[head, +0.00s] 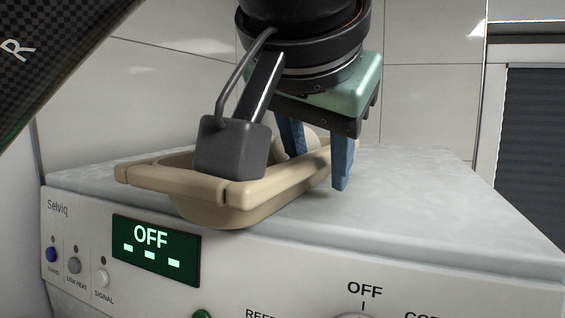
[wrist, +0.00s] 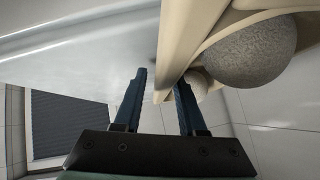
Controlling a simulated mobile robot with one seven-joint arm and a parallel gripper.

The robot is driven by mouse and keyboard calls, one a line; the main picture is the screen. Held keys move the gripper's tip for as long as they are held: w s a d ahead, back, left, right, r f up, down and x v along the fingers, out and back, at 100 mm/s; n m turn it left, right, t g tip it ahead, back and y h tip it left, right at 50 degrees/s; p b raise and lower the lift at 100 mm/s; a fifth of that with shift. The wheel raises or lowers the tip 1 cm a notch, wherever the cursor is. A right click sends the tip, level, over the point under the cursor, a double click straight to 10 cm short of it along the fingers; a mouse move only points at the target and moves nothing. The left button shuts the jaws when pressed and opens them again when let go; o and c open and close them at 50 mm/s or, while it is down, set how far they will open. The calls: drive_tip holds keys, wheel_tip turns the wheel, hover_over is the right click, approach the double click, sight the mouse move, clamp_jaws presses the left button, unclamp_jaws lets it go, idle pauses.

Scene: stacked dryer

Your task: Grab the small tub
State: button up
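The small tub (head: 262,198) is beige with a wide rim and sits on top of the white dryer, its near end at the front edge. My gripper (head: 320,170) points down over the tub's right side. Its blue fingers are apart, one inside the tub and one outside the right wall. In the wrist view, the tub's wall (wrist: 183,38) reaches between the fingertips of my gripper (wrist: 160,76), with space left beside it. A grey speckled ball (wrist: 250,52) and a smaller pale ball (wrist: 197,84) lie in the tub. My wrist camera hides part of the tub in the head view.
The dryer top (head: 430,195) is clear to the right of the tub. The dryer's front panel has a green display (head: 155,250) reading OFF and several buttons. A tiled wall (head: 430,110) stands behind, with a dark shuttered opening (head: 535,140) at the right.

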drive_tip(key=shift+w+f, duration=0.25)
drive_tip(key=shift+w, duration=0.35)
clamp_jaws()
drive_tip(key=shift+s, duration=0.15)
drive_tip(key=shift+r, duration=0.1)
